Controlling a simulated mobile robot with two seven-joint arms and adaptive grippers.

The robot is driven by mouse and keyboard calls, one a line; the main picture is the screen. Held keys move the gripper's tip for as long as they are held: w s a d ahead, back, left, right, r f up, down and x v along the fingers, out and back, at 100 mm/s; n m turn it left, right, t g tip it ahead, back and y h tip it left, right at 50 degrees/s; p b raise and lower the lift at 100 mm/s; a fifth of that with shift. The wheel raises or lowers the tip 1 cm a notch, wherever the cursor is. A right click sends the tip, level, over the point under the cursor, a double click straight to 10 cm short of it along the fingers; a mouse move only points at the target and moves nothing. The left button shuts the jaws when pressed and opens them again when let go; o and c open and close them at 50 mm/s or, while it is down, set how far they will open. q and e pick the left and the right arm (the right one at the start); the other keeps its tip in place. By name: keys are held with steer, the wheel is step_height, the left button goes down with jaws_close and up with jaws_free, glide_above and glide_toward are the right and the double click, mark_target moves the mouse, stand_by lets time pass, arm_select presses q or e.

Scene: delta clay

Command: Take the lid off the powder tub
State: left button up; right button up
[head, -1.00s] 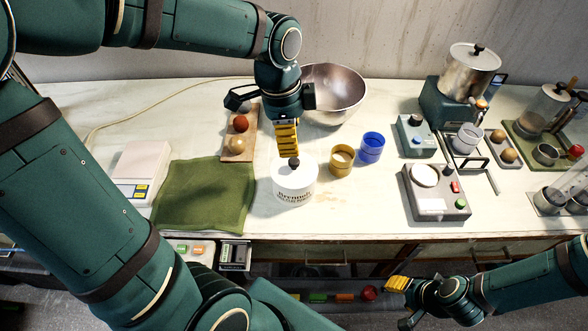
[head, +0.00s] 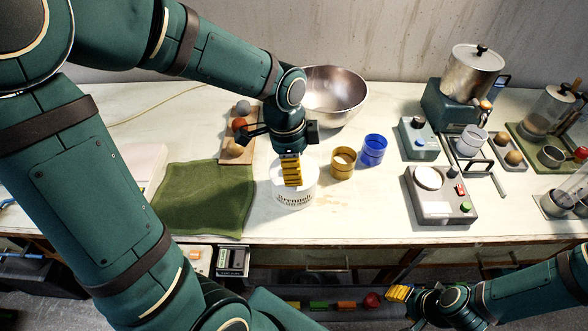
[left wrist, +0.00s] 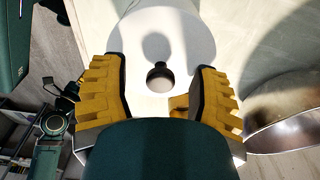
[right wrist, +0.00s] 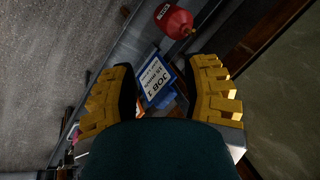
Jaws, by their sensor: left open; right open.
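The white powder tub (head: 298,201), with dark lettering on its side, stands upright on the bench. Its white lid (left wrist: 188,32) has a dark round knob (left wrist: 160,76) and sits on the tub. My left gripper (head: 291,182) is over the lid, fingers pointing down, and hides the knob in the head view. In the left wrist view its open fingers (left wrist: 160,72) stand either side of the knob, with gaps on both sides. My right gripper (head: 398,293) is open and empty, low in front of the bench, far from the tub.
A gold cup (head: 343,163) and a blue cup (head: 373,150) stand close right of the tub. A steel bowl (head: 335,92) is behind it. A green cloth (head: 205,198) and a wooden board with balls (head: 235,150) lie left. A grey device (head: 440,195) stands further right.

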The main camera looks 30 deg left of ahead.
arm_select(q)
steer(key=c, duration=1)
steer(key=shift+c, duration=0.2)
step_height(320, 180, up, 9)
steer(key=p, duration=0.2)
steer(key=shift+f+p, duration=0.1)
steer(key=shift+p, duration=0.2)
steer(key=shift+r, duration=0.6)
steer(key=shift+w+d, duration=0.1)
